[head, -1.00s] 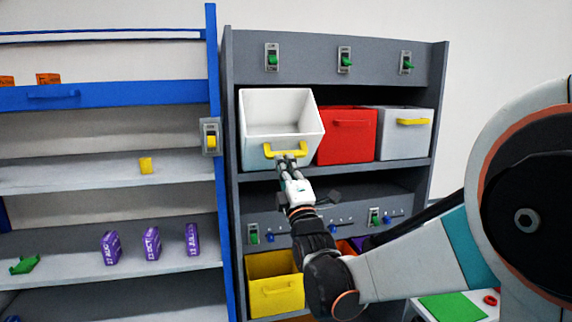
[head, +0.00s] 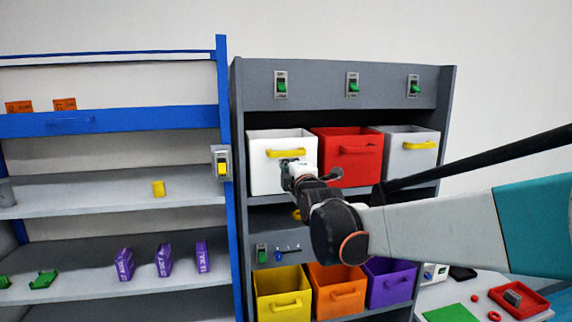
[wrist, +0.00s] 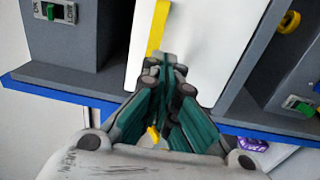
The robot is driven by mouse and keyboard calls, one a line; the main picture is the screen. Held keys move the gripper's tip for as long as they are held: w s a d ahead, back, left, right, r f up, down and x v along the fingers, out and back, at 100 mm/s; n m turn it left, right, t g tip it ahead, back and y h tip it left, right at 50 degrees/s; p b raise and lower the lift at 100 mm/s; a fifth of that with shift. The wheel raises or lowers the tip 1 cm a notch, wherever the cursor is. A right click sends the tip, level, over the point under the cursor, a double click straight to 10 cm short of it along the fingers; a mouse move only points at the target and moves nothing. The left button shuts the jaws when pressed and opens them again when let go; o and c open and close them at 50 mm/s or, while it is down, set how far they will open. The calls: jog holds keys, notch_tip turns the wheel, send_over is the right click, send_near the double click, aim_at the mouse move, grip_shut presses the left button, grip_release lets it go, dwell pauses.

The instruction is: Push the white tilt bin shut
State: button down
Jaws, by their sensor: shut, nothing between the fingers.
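The white tilt bin (head: 262,180) is the left one in the upper row of the grey cabinet. It stands close to upright, about level with the red bin beside it, and only a thin strip of its inside shows. Its yellow handle (head: 287,153) is on the front. My gripper (head: 288,163) is shut and empty, with its tips at the white front just below the handle. In the wrist view the shut fingertips (wrist: 168,62) are against or very near the white front (wrist: 205,40), beside the yellow handle (wrist: 157,25). I cannot tell contact for certain.
The red bin (head: 347,165) and grey bin (head: 412,160) stand to the right in the same row. Yellow, orange and purple bins are below. A blue-framed shelf (head: 222,130) with a yellow switch (head: 221,165) stands close on the left.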

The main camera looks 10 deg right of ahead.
aim_at(284, 153)
jog(key=shift+w+r+g+p, duration=0.45)
jog(key=shift+r+g+p, duration=0.15)
jog(key=shift+r+p, duration=0.1)
jog(key=shift+w+r+g+p, duration=0.3)
jog(key=shift+w+g+p, duration=0.15)
jog(key=shift+w, duration=0.25)
jog(key=shift+w+r+g+p, duration=0.25)
jog(key=shift+w+g+p, duration=0.2)
jog(key=shift+w, duration=0.2)
